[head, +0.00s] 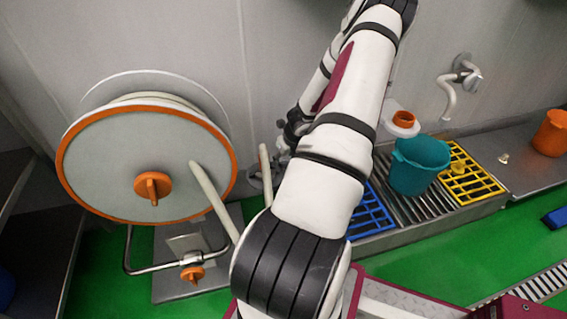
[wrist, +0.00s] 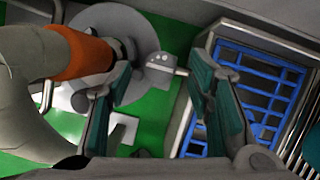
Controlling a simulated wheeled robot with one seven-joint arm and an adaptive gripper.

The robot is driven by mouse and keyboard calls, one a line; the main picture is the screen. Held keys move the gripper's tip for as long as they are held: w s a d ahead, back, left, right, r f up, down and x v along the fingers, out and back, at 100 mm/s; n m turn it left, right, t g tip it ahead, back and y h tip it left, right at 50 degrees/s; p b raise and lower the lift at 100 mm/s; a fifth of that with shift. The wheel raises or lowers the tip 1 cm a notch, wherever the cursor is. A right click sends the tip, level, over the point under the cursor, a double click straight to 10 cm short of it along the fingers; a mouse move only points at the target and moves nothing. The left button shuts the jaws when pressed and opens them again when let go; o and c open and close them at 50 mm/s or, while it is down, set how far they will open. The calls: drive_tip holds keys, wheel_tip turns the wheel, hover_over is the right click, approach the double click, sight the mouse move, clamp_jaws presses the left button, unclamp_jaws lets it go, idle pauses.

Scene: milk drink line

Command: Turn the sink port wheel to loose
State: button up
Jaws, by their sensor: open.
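My gripper (wrist: 163,90) is open in the wrist view, with its two dark teal-padded fingers apart and nothing clearly held between them. A grey round disc (wrist: 98,92) lies beyond the left finger and is partly hidden by it. A small grey fitting (wrist: 160,66) shows beyond the gap between the fingers. I cannot tell for sure which of these is the sink port wheel, or whether a finger touches either. In the head view my arm crosses the middle and hides much of the area by the wall, and its dark end is only partly visible.
A large orange-rimmed reel (head: 105,165) stands left, with an orange-knobbed valve (head: 193,274) below. The sink trough (head: 425,205) has a blue grate (wrist: 262,85), a teal bucket (head: 420,165) and a yellow grate (head: 470,182). An orange-collared pipe (wrist: 85,52) is close by the left finger.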

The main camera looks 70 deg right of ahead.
drive_tip(key=shift+x, duration=0.85)
drive_tip(key=shift+c, duration=0.2)
clamp_jaws()
